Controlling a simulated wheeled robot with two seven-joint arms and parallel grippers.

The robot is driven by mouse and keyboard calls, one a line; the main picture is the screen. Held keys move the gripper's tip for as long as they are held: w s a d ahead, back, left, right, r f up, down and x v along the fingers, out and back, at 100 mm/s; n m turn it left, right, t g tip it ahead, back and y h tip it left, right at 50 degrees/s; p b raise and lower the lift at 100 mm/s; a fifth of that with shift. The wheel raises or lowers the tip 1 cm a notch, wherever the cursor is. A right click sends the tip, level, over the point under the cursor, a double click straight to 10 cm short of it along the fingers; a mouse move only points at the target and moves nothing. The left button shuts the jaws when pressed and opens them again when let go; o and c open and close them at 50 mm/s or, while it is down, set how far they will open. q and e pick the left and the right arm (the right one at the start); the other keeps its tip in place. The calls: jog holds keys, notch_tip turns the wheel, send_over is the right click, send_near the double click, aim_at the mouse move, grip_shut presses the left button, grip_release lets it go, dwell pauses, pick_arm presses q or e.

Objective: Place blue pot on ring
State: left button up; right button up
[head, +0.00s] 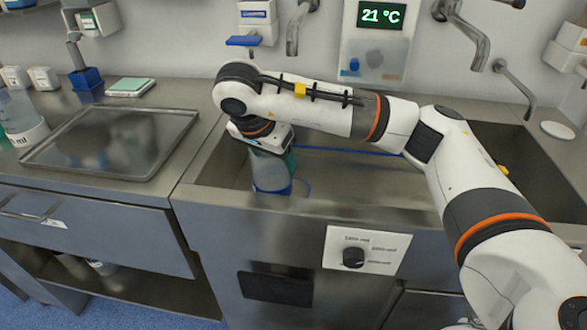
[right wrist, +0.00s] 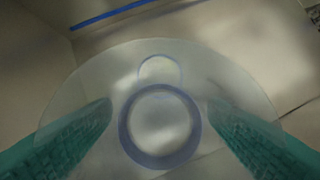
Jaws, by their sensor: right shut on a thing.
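The pot (head: 269,168) is a clear, bluish container with a blue band near its bottom, low in the left part of the sink. My right gripper (head: 266,145) is shut on its upper part from above. In the right wrist view, green fingertips (right wrist: 160,108) lie on either side of the see-through pot (right wrist: 92,88). A thick bluish circle shows through it, and I cannot tell whether it is the pot's base or the ring. A thin blue ring edge (head: 307,188) shows just right of the pot's bottom. Contact beneath the pot is hidden. My left gripper is out of view.
The steel sink (head: 345,190) has raised walls around the pot, and a blue line crosses it. A metal tray (head: 112,142) lies on the left counter. Taps (head: 465,35) hang from the back wall. A dial panel (head: 365,250) is on the sink's front.

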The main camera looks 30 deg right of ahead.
aim_at(275, 178)
notch_tip(275, 178, down, 6)
jog(key=shift+d+r, duration=0.1)
jog(key=shift+w+d+r, duration=0.1)
jog(key=shift+w+d, duration=0.3)
jog(key=shift+d, duration=0.25)
jog(key=shift+w+d+r, duration=0.1)
jog(key=shift+w+d, duration=0.25)
jog(key=shift+d, duration=0.25)
jog(key=d, duration=0.1)
jog(key=w+d, duration=0.1)
jog(key=d, duration=0.1)
jog(key=w+d+f, duration=0.1)
jog(key=shift+w+d, duration=0.15)
jog(key=shift+w, duration=0.1)
jog(key=shift+f, duration=0.1)
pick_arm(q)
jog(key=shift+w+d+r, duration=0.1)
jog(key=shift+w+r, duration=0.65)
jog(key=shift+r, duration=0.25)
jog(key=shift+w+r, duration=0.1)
pick_arm(e)
jog(key=shift+f, duration=0.2)
